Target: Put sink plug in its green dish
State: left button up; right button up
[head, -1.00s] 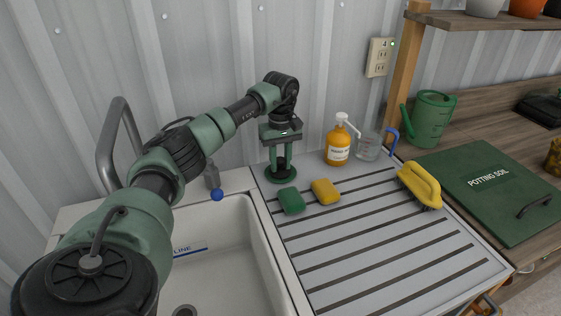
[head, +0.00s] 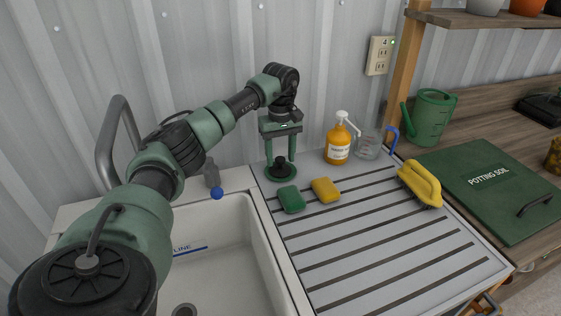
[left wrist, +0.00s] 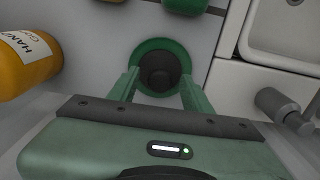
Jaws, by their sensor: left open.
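The green dish (head: 273,178) stands on the drainboard near the back wall, to the right of the sink. The black sink plug (head: 281,167) sits in the dish; it also shows inside the dish's green rim in the left wrist view (left wrist: 158,70). My left gripper (head: 281,162) points down just above the dish, its jaws open and its fingers on either side of the plug. In the left wrist view the plug lies between and beyond the fingertips (left wrist: 158,80), with nothing gripped. My right gripper is not in view.
A green sponge (head: 291,200) and a yellow sponge (head: 325,190) lie in front of the dish. The sink (head: 225,245) is at left.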

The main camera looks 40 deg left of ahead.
aim_at(281, 158)
pick_arm(q)
notch_tip(281, 158, up, 10)
dwell(0.3)
dwell(0.5)
